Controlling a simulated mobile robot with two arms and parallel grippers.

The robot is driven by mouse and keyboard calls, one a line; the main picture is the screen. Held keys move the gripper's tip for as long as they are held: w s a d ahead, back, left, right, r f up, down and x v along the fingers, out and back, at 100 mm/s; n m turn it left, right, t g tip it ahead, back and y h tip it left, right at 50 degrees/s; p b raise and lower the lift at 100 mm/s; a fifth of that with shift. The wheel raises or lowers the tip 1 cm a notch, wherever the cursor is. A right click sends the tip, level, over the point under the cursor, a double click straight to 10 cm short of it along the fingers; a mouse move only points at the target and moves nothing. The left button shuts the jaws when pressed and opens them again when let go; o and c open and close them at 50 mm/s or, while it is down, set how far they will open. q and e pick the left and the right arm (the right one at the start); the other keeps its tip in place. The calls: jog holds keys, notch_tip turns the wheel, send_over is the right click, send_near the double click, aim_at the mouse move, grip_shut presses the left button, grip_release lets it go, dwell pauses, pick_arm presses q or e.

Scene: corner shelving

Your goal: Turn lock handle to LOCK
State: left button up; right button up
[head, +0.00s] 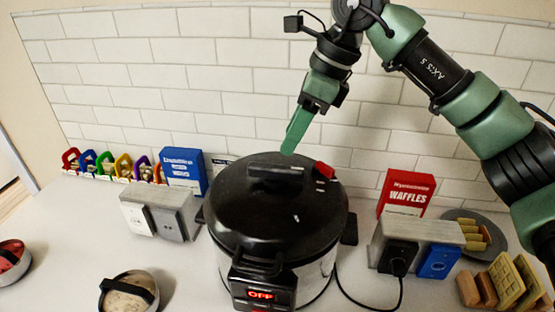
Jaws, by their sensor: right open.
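A large black-lidded cooker (280,210) stands in the middle of the counter. Its front display (262,296) glows red and reads OFF. A black lock handle (276,171) lies across the top of the lid. A red piece (324,170) and small white marks, too small to read, are on the lid to the right of the handle. My right gripper (292,143) comes down from above, its green fingers pointing at the handle from behind and slightly right. It is open and empty; the fingertips appear just short of the handle. My left gripper is out of view.
A grey outlet box (160,212) stands left of the cooker, another (418,234) right, with a cord plugged in. Blue (184,170) and red WAFFLES (406,193) boxes stand behind. Round containers (130,291) are front left; waffles (506,282) are far right. A tiled wall closes the back.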

aim_at(275, 166)
jog(key=x, duration=0.1)
jog(key=p+x, duration=0.1)
jog(key=x, duration=0.1)
jog(key=shift+s+a+f, duration=0.2)
jog(key=shift+s+a, duration=0.1)
jog(key=shift+s, duration=0.05)
jog(key=p+x, duration=0.1)
jog(key=x, duration=0.2)
jog(key=shift+w+f, duration=0.15)
jog(key=shift+w, duration=0.05)
jog(key=shift+a+f, duration=0.15)
jog(key=shift+f, duration=0.1)
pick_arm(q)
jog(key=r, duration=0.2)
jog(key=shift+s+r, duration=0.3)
pick_arm(e)
grip_shut()
